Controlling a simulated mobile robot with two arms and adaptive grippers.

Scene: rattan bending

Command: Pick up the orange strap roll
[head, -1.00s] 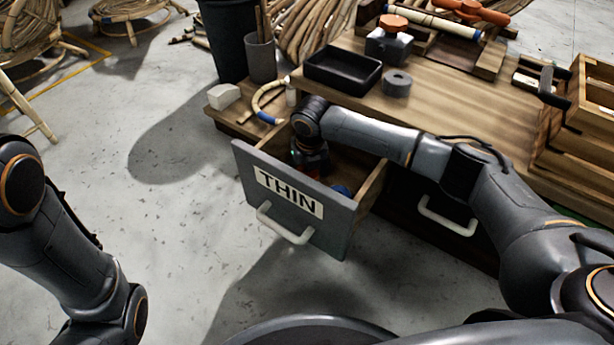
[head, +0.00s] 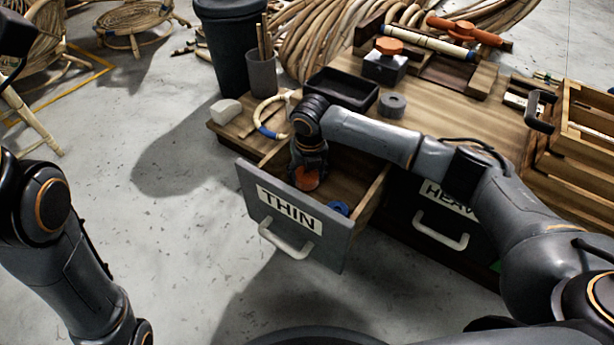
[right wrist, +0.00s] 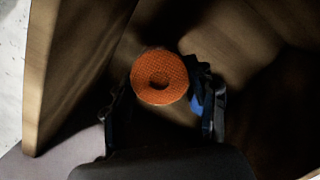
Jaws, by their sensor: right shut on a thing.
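The orange strap roll (head: 307,179) is inside the open drawer marked THIN (head: 290,212). My right gripper (head: 308,172) reaches down into the drawer and is shut on the roll. In the right wrist view the roll (right wrist: 159,77) shows as a round orange disc with a dark centre hole, between the two dark fingers (right wrist: 162,110). I cannot tell whether it touches the drawer floor. A blue roll (head: 338,208) lies in the drawer to the right of it; a bit of blue also shows beside the right finger in the wrist view. My left gripper is out of view.
The drawer's front and side walls surround my right gripper. On the bench (head: 450,110) stand a black tray (head: 343,90), a grey roll (head: 392,105) and a wooden crate (head: 585,150). A closed HEAVY drawer (head: 425,215) is to the right.

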